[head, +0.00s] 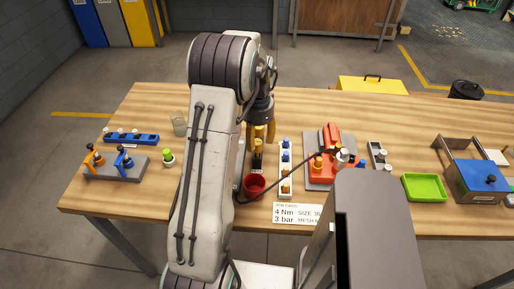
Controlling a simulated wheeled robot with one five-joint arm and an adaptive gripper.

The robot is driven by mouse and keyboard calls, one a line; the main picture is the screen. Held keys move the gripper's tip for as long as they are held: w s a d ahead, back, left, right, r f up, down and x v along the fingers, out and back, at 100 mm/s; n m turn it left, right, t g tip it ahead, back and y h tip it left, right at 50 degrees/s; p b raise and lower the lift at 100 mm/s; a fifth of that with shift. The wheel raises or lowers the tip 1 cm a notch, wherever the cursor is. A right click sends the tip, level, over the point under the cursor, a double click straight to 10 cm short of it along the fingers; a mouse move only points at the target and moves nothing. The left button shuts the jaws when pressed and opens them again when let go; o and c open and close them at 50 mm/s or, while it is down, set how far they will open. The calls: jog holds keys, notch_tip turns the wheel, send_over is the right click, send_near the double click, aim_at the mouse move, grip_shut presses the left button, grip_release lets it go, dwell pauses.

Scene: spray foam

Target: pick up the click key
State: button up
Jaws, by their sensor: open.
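My gripper (260,136) hangs over the middle of the table, partly hidden behind my own arm. Its yellow fingers point down and are apart. A small dark and yellow item (258,156) stands just below the fingers; I cannot tell whether they touch it. I cannot tell for certain which thing is the click key. On the left, a grey stand (108,172) holds an orange-topped tool (95,157) and a blue-topped tool (123,158), both upright with black parts.
A red cup (255,185) stands nearest the gripper, with a white rack (286,177) of blue and orange pieces to its right. A red device (328,148) sits on a grey plate. Further right are a green tray (424,187) and a blue box (480,185). Bare wood lies left front.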

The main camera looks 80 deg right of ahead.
aim_at(257, 149)
jog(key=m, duration=0.1)
jog(key=d+m, duration=0.1)
jog(key=shift+r+m, duration=0.3)
jog(key=shift+r, duration=0.05)
jog(key=shift+m, duration=1.1)
jog(key=shift+w+d+f+p, duration=0.1)
jog(key=shift+f+p, duration=0.4)
jog(key=shift+f, duration=1.3)
jog(key=shift+d+f+p, duration=0.1)
jog(key=shift+f+p, duration=0.35)
jog(key=shift+f, duration=1.35)
grip_shut()
